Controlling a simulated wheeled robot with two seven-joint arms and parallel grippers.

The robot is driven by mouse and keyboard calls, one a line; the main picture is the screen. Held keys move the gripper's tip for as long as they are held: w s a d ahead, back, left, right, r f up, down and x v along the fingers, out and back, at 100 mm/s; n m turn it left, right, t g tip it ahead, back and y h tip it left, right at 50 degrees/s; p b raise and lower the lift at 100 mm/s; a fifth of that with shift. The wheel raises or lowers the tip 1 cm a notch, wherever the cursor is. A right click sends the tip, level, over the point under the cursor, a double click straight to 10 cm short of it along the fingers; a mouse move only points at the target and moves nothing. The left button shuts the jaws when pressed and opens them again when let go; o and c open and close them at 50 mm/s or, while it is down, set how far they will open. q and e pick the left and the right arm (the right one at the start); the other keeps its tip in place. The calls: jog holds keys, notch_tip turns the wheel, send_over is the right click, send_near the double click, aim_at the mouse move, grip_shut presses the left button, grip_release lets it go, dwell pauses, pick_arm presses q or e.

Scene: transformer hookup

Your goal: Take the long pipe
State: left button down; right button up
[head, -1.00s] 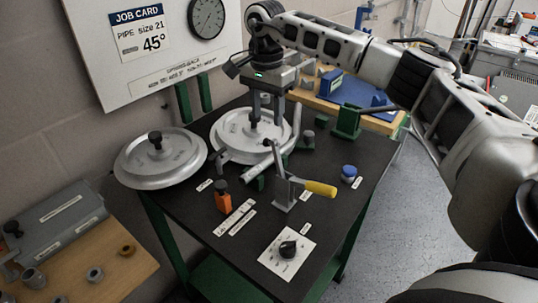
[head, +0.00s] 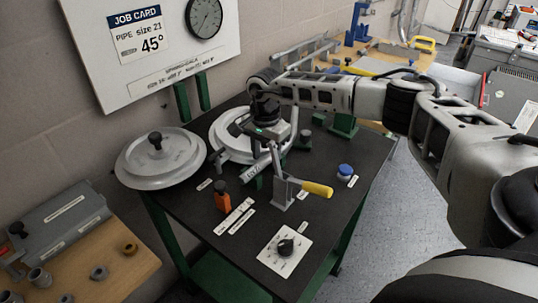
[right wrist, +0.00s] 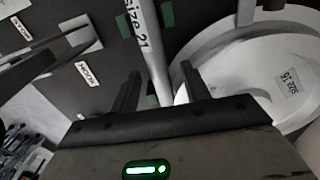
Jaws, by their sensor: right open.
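A grey pipe (right wrist: 146,40) marked "size 21" runs down between the two open fingers of my right gripper (right wrist: 158,82) in the right wrist view. Part of this pipe (head: 250,170) shows in the head view, beside the round bending former (head: 228,131). My right gripper (head: 270,135) is low over the bender, and its own wrist hides its fingers and much of the pipe there. I cannot tell whether the fingers touch the pipe. My left gripper is not in view.
A lever with a yellow handle (head: 317,189) stands close in front of my right gripper. A spare round former (head: 160,160) lies at left. An orange block (head: 222,197), a blue cap (head: 345,170) and a dial plate (head: 286,250) are on the dark table. More pipes (head: 305,50) lie behind.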

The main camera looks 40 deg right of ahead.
grip_shut()
